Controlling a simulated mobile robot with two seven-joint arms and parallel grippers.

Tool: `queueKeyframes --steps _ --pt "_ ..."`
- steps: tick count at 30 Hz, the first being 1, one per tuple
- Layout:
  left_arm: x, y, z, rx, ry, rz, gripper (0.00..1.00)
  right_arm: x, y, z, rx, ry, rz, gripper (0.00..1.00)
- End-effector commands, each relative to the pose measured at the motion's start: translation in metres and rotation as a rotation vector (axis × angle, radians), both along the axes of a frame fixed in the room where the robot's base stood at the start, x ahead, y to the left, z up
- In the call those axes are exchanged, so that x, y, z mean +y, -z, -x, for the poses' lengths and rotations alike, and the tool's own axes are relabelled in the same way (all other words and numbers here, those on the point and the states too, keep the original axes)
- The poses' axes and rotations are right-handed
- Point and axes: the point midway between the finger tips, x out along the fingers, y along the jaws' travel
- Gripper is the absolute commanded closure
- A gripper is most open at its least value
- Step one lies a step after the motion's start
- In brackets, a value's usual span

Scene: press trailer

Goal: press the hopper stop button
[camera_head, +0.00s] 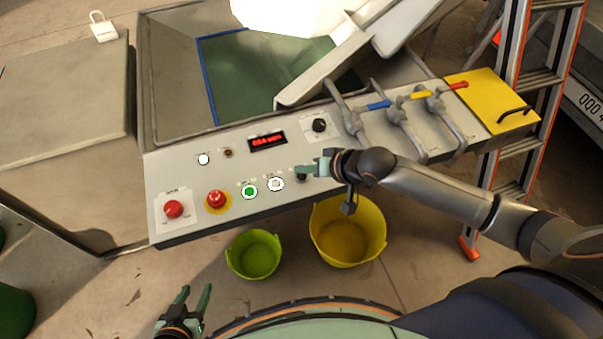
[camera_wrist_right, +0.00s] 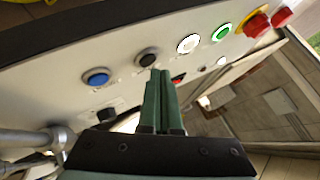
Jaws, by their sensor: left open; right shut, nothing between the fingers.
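The sloped control panel (camera_head: 225,165) carries a row of buttons: a red one on a white plate (camera_head: 173,209), a red mushroom button on yellow (camera_head: 216,200), a lit green one (camera_head: 249,191), a lit white one (camera_head: 275,184) and a black one (camera_wrist_right: 147,57). A blue button (camera_wrist_right: 97,76) shows in the right wrist view. The labels are too small to read, so I cannot tell which is hopper stop. My right gripper (camera_head: 301,171) is shut and empty, its tips (camera_wrist_right: 160,72) close to the black button; contact is unclear. My left gripper (camera_head: 196,289) is open, empty, below the panel.
A red display (camera_head: 267,142) and a black knob (camera_head: 320,125) sit higher on the panel. Pipes with blue, yellow and red valve levers (camera_head: 453,86) stand to the right. A green bucket (camera_head: 253,254) and yellow bucket (camera_head: 347,232) stand below. An orange-edged ladder (camera_head: 520,75) is far right.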

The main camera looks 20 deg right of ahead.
Motion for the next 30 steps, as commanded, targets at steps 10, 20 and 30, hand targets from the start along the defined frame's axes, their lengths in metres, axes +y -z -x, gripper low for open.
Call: queueKeyframes --steps 10,20,30 --pt "0.0 -0.001 0.0 0.0 0.0 0.0 0.5 0.0 0.006 0.0 -0.001 0.0 -0.001 1.0" --pt "0.0 -0.001 0.0 0.0 0.0 0.0 0.5 0.0 0.007 0.0 0.0 0.001 -0.001 1.0" --pt "0.0 0.0 0.0 0.0 0.0 0.0 0.5 0.0 0.012 0.0 0.001 0.001 0.0 1.0"
